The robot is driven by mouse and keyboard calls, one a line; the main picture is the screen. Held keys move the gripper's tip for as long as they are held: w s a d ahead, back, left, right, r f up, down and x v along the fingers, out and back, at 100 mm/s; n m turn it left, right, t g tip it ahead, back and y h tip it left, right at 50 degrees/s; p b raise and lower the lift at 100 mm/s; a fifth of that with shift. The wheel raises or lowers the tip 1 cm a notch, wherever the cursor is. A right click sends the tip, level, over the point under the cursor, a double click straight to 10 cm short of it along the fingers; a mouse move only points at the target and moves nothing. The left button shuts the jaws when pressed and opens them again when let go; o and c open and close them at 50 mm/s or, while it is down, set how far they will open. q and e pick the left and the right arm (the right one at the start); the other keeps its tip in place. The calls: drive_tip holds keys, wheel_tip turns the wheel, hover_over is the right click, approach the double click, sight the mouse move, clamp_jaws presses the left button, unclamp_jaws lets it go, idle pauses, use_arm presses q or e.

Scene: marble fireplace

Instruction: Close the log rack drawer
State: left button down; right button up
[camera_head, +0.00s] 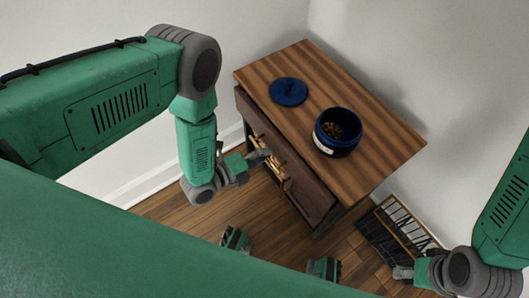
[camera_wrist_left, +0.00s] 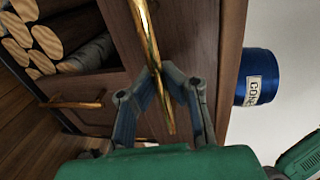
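The wooden cabinet (camera_head: 385,130) stands against the wall in the head view. Its brown upper drawer front (camera_head: 308,190) projects past the tabletop and carries a brass handle (camera_head: 277,168). In the left wrist view the handle (camera_wrist_left: 146,28) runs between the fingers of my left gripper (camera_wrist_left: 160,76), whose tips close in on it from both sides. My left gripper (camera_head: 264,157) partly hides the handle in the head view. Logs (camera_wrist_left: 52,40) lie in a compartment beside this front in the wrist view. My right gripper (camera_head: 403,272) is low at the right, its finger gap unclear.
A blue jar (camera_head: 347,146) with small brown contents and a blue lid (camera_head: 288,91) stand on the cabinet. A black and gold rack (camera_head: 382,240) is on the floor near my right gripper. A second brass handle (camera_wrist_left: 72,104) shows below the logs.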

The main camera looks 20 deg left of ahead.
sight(275, 148)
use_arm(q)
drive_tip(key=shift+r+x, duration=0.2)
drive_tip(key=shift+x, duration=1.5)
drive_tip(key=c, duration=1.6)
unclamp_jaws()
drive_tip(key=shift+w, duration=0.15)
drive_tip(key=shift+a, duration=0.1)
drive_tip(key=v, duration=1.2)
